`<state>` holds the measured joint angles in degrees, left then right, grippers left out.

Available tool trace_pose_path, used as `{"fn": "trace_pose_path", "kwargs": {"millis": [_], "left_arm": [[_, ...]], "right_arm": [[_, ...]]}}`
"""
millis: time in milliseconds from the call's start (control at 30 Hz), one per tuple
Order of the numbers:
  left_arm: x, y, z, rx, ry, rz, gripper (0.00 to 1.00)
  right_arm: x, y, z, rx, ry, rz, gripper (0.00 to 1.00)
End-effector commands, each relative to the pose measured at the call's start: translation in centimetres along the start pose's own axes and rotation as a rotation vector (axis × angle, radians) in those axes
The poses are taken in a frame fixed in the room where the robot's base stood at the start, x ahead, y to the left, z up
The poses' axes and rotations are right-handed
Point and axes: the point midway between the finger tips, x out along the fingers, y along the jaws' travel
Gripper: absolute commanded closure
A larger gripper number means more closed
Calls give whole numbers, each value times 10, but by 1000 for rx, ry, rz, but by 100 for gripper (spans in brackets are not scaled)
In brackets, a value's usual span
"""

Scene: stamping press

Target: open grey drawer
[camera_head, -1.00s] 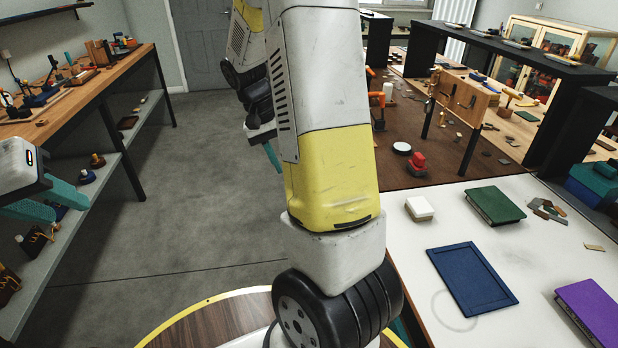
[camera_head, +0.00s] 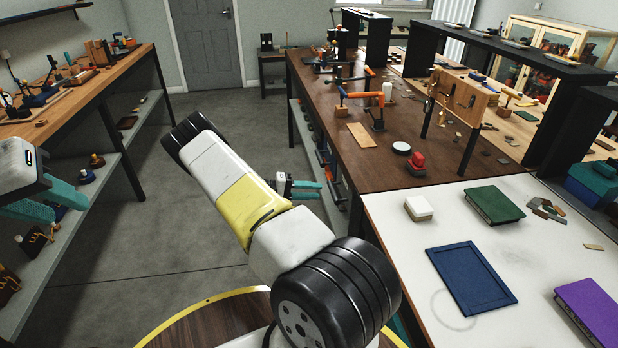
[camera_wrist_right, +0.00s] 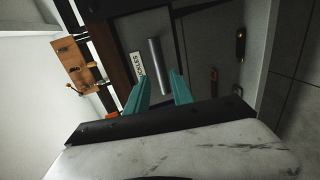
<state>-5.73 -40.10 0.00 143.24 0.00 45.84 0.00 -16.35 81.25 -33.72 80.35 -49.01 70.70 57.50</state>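In the right wrist view, a drawer front (camera_wrist_right: 149,28) with a silvery bar handle (camera_wrist_right: 155,58) and a white lettered label (camera_wrist_right: 137,67) faces me. Its colour is dim in shadow, a dark grey. My right gripper (camera_wrist_right: 162,78) is open, and the handle's lower end shows between its teal fingers; I cannot tell if they touch it. In the head view, my right gripper (camera_head: 312,189) is beside the brown workbench's left side, partly behind my arm. The drawer is not clearly visible there. My left gripper (camera_head: 55,200) is open and empty at the left edge.
The brown workbench (camera_head: 440,158) carries clamps, a red object (camera_head: 417,163) and a wooden board (camera_head: 361,135). A white table (camera_head: 400,262) with books is at right. A shelved bench (camera_head: 118,82) stands left. The grey floor (camera_head: 130,240) between is clear.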

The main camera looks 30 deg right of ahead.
Motion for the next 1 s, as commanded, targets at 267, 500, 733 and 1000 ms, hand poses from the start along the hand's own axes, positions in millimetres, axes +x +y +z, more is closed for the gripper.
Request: {"fn": "trace_pose_path", "kwargs": {"millis": [267,500,733,1000], "left_arm": [[0,0,0,0,0,0,64],[0,0,0,0,0,0,64],[0,0,0,0,0,0,64],[0,0,0,0,0,0,64]], "right_arm": [[38,-1,0,0,-1,5,72],[70,-1,0,-1,1,5,72],[77,-1,0,0,2,3,72],[77,-1,0,0,2,3,95]]}}
